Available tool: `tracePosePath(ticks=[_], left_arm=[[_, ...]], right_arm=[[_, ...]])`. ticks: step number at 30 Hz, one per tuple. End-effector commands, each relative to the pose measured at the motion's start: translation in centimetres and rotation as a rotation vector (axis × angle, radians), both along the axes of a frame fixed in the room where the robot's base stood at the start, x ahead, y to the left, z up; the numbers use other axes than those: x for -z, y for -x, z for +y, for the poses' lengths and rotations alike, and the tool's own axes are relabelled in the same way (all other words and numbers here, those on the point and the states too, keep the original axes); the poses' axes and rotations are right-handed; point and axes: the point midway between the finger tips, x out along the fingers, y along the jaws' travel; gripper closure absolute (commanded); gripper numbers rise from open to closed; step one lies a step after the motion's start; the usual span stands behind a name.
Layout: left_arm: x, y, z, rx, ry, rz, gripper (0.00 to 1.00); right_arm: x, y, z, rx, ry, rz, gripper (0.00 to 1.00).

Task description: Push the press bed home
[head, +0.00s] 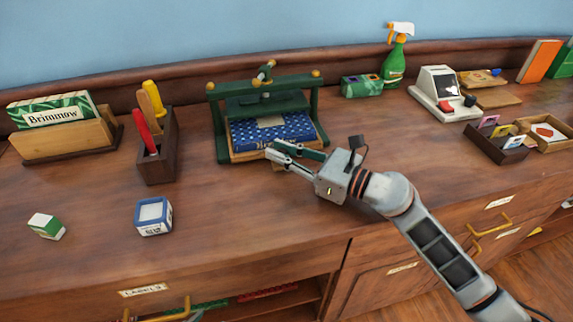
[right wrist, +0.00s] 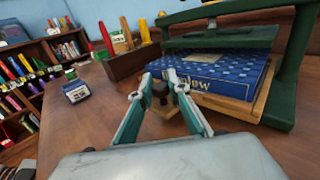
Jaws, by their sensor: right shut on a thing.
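The book press (head: 318,108) is a green frame with a screw on top, standing at the back middle of the counter. Its wooden bed (head: 241,157) carries a blue patterned book (head: 262,131) under the raised plate, and the bed's front edge sticks out a little at the front. My right gripper (head: 276,151) is at the bed's front edge. The knob's join to the bed is partly hidden. My left gripper is out of view.
A dark holder (head: 158,160) with colored handles stands left of the press. A blue-white box (head: 153,216) and a green-white box (head: 46,226) are at the front left. A green box (head: 361,86) and card machine (head: 443,92) are to the right. The front middle counter is clear.

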Motion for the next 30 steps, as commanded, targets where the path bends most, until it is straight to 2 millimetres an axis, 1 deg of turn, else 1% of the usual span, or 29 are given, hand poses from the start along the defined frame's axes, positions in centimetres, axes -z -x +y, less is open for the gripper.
tracePosePath(ticks=[3,10,11,12,13,23,26,30], left_arm=[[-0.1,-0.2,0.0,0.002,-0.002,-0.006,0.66],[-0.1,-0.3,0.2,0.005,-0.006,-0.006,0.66],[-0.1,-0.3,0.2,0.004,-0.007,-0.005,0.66],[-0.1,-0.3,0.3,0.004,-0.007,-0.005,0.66],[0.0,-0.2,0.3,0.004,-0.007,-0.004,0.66],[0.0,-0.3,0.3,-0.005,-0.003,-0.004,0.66],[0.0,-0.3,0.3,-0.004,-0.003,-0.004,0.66],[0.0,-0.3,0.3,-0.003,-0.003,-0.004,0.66]], right_arm=[[0.1,-0.4,0.0,0.001,0.002,0.001,1.00],[0.0,-0.3,0.0,0.001,0.002,0.000,1.00],[0.0,-0.3,0.0,0.001,0.002,0.000,0.81],[0.0,-0.3,0.0,0.001,0.002,0.000,0.71],[0.0,-0.3,0.0,0.001,0.002,0.000,0.68],[0.0,-0.2,0.0,0.000,0.002,0.001,0.68],[0.1,0.0,-0.6,0.001,0.002,0.000,0.68],[0.1,1.0,-2.5,0.001,0.004,0.001,0.68]])
